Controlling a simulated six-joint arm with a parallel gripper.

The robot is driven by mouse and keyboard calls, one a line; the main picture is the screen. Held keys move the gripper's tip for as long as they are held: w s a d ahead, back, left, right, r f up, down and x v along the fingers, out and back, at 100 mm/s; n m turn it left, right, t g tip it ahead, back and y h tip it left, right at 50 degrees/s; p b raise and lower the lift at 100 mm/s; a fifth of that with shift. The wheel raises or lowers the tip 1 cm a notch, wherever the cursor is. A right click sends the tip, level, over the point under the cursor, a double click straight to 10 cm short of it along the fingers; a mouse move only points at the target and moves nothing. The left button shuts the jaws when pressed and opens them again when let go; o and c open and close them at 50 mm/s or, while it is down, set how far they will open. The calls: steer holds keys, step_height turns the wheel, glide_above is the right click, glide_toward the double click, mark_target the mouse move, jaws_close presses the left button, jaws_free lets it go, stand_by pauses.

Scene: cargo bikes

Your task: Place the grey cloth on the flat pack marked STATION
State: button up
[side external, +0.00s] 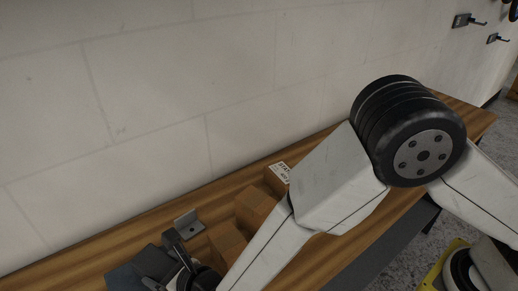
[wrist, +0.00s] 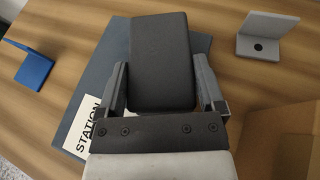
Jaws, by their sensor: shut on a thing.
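The grey cloth (wrist: 160,45) is a dark grey, folded, rounded slab. My gripper (wrist: 161,75) is shut on it, with one finger along each side, in the wrist view. Below it lies the blue-grey flat pack (wrist: 104,62), with a white label reading STATION at its lower left. The cloth and gripper cover much of the pack's middle. I cannot tell whether the cloth touches the pack. In the side view my gripper (side external: 180,268) is at the lower left, partly cut off, with the dark cloth (side external: 152,262) at its tips.
A grey metal bracket (wrist: 266,40) stands to the right and a blue bracket (wrist: 33,66) to the left on the wooden bench. A cardboard box (wrist: 278,140) is close at the lower right. Several cardboard boxes (side external: 255,204) stand along the bench, one with a white label. A wall runs behind.

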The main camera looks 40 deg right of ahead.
steer(key=shift+f, duration=0.3)
steer(key=o, duration=1)
steer(key=shift+c, duration=0.2)
steer(key=shift+r, duration=0.1)
steer(key=shift+s+d+r, duration=0.2)
steer(key=shift+s+r, duration=0.15)
steer(key=shift+s, duration=0.25)
steer(key=shift+v, duration=3.1)
steer(key=shift+d, duration=0.1)
